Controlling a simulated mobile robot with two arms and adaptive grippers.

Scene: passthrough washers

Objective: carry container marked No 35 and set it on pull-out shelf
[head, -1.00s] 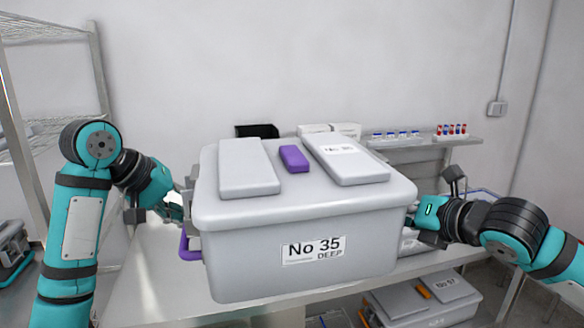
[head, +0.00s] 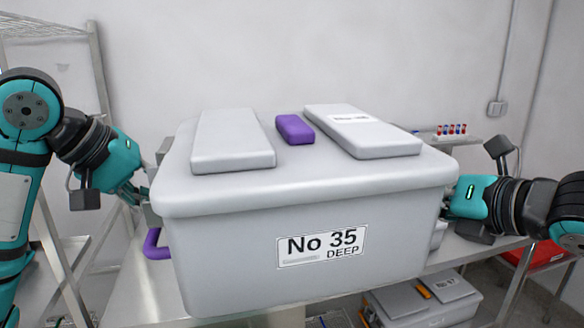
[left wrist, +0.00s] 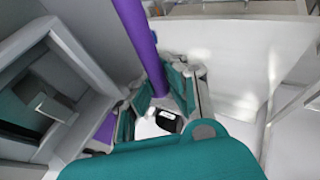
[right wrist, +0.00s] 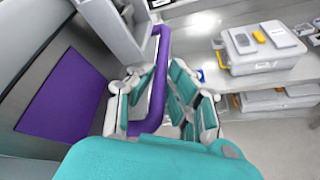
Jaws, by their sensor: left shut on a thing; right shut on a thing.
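The grey container marked No 35 (head: 300,240) hangs level between my two arms, close to the head camera and above the table. Its lid carries two grey raised pads and a purple block (head: 295,129). My left gripper (head: 138,190) is at its left side; the left wrist view shows the fingers shut on a purple handle (left wrist: 140,45). My right gripper (head: 452,200) is at its right side; the right wrist view shows the fingers shut around the other purple handle (right wrist: 158,85). I cannot make out a pull-out shelf with certainty.
A metal table (head: 135,290) lies behind and below the container. Another grey container (head: 430,302) stands lower at the right, and a rack of red and blue vials (head: 453,130) is behind. A wire shelf unit (head: 95,60) stands at the left; a red bin (head: 540,256) is at the right.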

